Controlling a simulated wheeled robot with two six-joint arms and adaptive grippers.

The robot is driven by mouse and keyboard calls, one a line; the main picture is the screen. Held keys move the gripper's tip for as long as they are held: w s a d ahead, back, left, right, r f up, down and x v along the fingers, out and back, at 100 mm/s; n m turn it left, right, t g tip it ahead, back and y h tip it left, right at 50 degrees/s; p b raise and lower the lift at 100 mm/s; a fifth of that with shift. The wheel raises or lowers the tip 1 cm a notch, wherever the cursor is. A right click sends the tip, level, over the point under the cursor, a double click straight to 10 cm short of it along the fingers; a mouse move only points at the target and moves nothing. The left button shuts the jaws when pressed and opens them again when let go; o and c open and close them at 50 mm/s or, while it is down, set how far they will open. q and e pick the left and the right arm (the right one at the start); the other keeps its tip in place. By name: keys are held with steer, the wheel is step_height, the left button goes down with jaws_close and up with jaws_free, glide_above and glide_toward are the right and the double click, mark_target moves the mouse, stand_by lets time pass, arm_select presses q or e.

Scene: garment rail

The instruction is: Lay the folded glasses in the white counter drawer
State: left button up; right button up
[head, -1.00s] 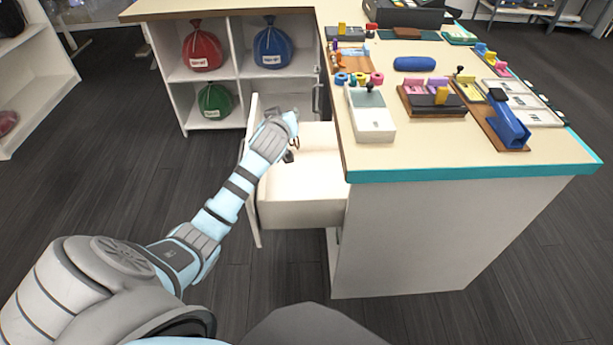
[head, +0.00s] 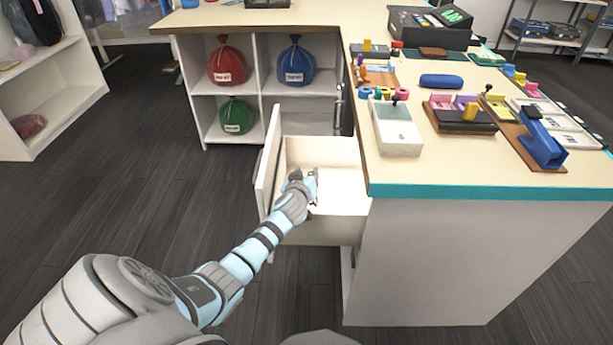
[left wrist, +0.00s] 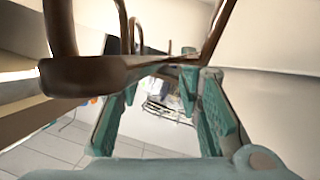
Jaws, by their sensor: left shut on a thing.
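The white counter drawer (head: 322,151) is pulled out from the left side of the counter, its inside facing up. My left gripper (head: 309,181) is over the drawer opening, near its closest side wall. It is shut on the folded glasses, which fill the top of the left wrist view as thick brown frame parts (left wrist: 90,74) across the teal finger pads (left wrist: 165,80). In the head view the glasses are mostly hidden by the gripper. Whether they touch the drawer floor, I cannot tell. My right gripper is not in view.
The counter top (head: 405,175), with a teal edge, holds a white device (head: 396,130), a blue case (head: 440,81) and stamp trays. Red (head: 227,64), blue (head: 295,63) and green (head: 236,117) bags sit in shelf cubbies behind. Dark floor left of the drawer is clear.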

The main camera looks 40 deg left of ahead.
arm_select(q)
steer(key=o, duration=0.9)
